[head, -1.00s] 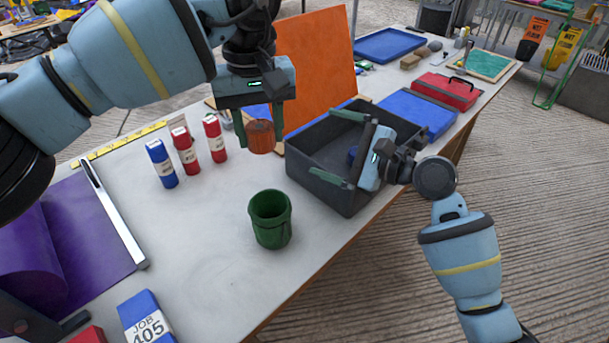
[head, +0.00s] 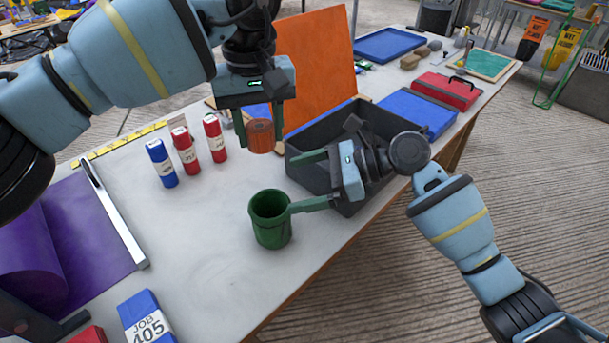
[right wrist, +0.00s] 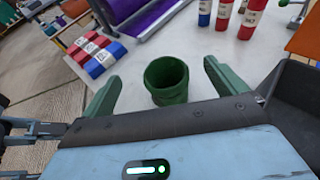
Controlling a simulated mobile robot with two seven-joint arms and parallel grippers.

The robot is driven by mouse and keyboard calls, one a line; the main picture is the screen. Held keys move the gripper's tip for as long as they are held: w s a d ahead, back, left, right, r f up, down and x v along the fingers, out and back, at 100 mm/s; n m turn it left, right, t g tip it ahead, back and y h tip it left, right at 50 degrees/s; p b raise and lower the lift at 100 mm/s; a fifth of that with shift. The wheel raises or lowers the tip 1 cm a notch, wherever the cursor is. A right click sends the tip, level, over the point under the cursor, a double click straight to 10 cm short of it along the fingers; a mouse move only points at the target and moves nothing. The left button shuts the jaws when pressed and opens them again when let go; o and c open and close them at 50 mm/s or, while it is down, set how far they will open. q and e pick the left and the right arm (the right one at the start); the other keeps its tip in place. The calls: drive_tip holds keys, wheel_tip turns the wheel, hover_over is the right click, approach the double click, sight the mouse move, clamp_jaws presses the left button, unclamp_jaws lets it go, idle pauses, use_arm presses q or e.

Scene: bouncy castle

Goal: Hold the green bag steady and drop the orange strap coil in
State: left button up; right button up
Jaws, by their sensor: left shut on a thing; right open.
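The green bag (head: 271,232) stands upright and open-topped on the pale table; it also shows in the right wrist view (right wrist: 168,88). My left gripper (head: 261,130) is shut on the orange strap coil (head: 260,140) and holds it in the air, above and behind the bag in the head view. My right gripper (head: 306,182) is open and empty. One fingertip appears beside the bag's right rim in the head view; contact cannot be told. In the right wrist view the bag shows between the spread fingers (right wrist: 160,82).
A dark grey bin (head: 300,170) stands right behind my right gripper. Blue (head: 162,164) and red (head: 215,138) cylinders stand left of the coil. A purple sheet (head: 85,235) and a blue JOB 405 box (head: 146,318) lie at left. The table around the bag is clear.

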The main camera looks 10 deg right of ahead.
approach(271, 212)
drive_tip(key=s+a+r, duration=0.2)
drive_tip(key=s+r, duration=0.1)
drive_tip(key=x, duration=0.7)
drive_tip(key=shift+a+r, duration=0.1)
drive_tip(key=shift+a, duration=0.3)
drive_tip(key=shift+c, duration=0.4)
